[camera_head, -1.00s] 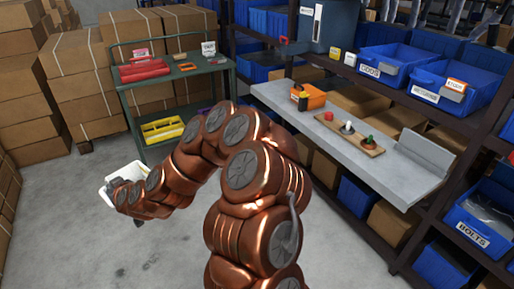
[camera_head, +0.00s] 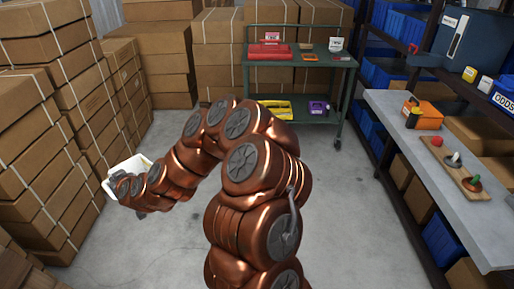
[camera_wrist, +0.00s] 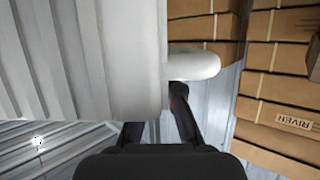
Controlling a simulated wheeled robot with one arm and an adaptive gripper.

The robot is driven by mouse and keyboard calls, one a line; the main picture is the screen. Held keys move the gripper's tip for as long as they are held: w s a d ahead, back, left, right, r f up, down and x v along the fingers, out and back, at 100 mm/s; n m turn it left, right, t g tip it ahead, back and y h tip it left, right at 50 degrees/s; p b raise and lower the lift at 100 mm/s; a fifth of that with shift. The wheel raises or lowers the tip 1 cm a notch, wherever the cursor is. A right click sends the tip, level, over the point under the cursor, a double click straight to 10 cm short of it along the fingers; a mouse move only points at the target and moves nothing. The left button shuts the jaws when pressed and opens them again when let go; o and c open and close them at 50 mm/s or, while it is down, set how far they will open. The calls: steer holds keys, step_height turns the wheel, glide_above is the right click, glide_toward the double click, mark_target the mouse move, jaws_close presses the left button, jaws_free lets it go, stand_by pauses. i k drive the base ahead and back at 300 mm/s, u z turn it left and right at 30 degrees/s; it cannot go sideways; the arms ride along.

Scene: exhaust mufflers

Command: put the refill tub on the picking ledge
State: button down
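A white tub (camera_head: 131,166), taken as the refill tub, is at my gripper (camera_head: 122,185) on the left of the head view, held off the floor. In the wrist view the tub's pale ribbed wall (camera_wrist: 90,55) and a rounded rim or lug fill the upper left. My gripper's dark fingers (camera_wrist: 158,118) reach up to it and appear closed on its edge; the exact contact is hidden. The picking ledge, seemingly the grey shelf top (camera_head: 418,150), is at the right of the head view, well away from the tub.
A green cart (camera_head: 300,62) with red, yellow and purple items stands at the back. Stacked cartons (camera_head: 45,130) line the left, close to the tub. An orange box (camera_head: 424,115) and a wooden board with knobs (camera_head: 457,170) occupy the ledge. The floor between is clear.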

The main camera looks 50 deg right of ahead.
mark_target(397, 100)
steer(key=k, duration=1.2)
steer(key=z, duration=1.15)
